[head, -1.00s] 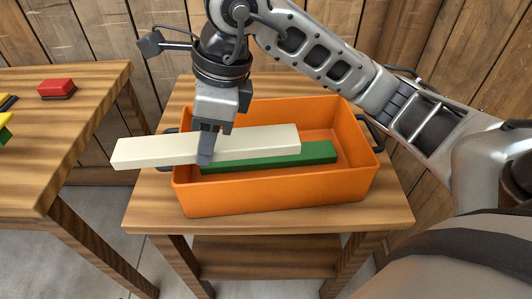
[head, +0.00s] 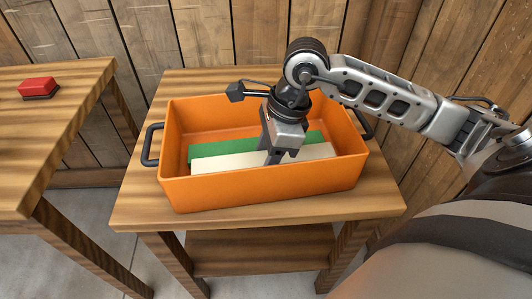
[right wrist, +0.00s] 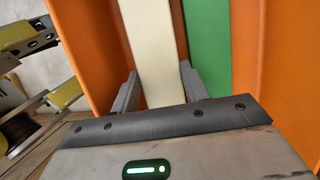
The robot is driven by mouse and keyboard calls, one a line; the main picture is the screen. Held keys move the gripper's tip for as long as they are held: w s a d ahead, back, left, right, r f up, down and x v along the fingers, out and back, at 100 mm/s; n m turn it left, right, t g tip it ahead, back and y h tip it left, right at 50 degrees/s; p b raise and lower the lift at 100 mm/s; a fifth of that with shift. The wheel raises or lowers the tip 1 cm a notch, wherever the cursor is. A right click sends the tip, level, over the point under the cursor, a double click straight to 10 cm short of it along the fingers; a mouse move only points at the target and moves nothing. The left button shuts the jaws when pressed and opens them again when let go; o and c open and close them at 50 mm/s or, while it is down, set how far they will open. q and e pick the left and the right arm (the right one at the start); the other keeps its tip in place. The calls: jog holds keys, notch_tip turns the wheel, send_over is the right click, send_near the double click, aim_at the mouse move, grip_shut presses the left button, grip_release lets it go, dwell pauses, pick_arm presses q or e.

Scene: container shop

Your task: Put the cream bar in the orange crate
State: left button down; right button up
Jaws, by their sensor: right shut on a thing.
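The orange crate (head: 265,190) stands on a small wooden table, and its wall also shows in the right wrist view (right wrist: 92,60). The long cream bar (head: 225,163) is inside the crate, below the rim and in front of a green bar (head: 205,149). My right gripper (head: 274,158) reaches down into the crate and is shut on the cream bar near its middle. In the right wrist view the cream bar (right wrist: 153,45) runs between the two fingers (right wrist: 160,84). The front wall hides the bar's underside, so I cannot tell whether it touches the floor. My left gripper is not in view.
The small table (head: 150,206) has bare wood around the crate. The crate has black handles (head: 151,145) at both ends. A second wooden table (head: 40,130) at the left holds a red block (head: 38,86). A plank wall stands close behind.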

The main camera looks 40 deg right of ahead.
jog(key=shift+f+b, duration=0.6)
jog(key=shift+b, duration=0.1)
jog(key=shift+s, duration=0.1)
jog(key=o, duration=1.1)
jog(key=shift+f, duration=0.1)
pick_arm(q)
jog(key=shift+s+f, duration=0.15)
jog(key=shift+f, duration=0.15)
